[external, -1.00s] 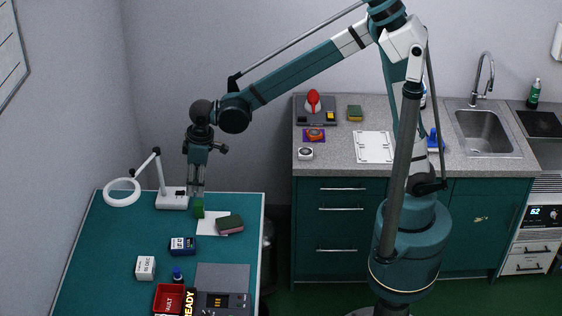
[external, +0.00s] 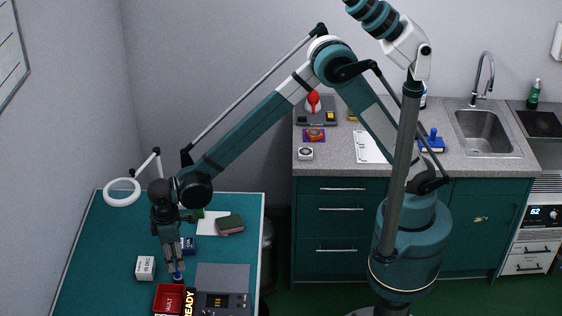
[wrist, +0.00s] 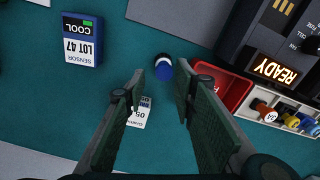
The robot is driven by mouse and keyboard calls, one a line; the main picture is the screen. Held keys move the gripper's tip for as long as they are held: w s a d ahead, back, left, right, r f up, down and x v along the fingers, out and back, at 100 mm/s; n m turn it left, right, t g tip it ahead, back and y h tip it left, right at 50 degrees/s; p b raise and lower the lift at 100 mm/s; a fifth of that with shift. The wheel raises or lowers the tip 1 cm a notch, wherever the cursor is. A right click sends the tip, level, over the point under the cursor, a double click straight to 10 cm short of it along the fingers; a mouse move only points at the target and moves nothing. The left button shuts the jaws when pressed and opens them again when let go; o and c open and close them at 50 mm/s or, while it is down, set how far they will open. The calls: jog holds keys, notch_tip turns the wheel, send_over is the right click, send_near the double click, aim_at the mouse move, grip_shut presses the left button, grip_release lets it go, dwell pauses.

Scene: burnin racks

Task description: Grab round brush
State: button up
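A small round blue item with a pale rim (wrist: 163,68) stands on the teal table; it may be the round brush, but I cannot make out bristles. In the external view it (external: 178,278) shows just below my fingertips, near the red tray. My gripper (external: 176,269) points down over it. In the wrist view my gripper (wrist: 158,80) has its two green-padded fingers apart, with nothing held between them. The blue item appears between and beyond the fingertips; I cannot tell the remaining height.
The red tray (wrist: 220,88) and a grey device with a READY sign (wrist: 273,70) are close by. A white dated box (external: 145,268) stands to the left.

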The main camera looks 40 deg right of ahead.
aim_at(177, 277)
jog(key=shift+s+a+f, duration=0.1)
jog(key=shift+f, duration=0.05)
jog(key=shift+f, duration=1.25)
jog(key=shift+s+a+f, duration=0.1)
jog(key=shift+a+f, duration=0.05)
jog(key=shift+f, duration=2.5)
jog(key=shift+c, duration=0.6)
jog(key=c, duration=0.5)
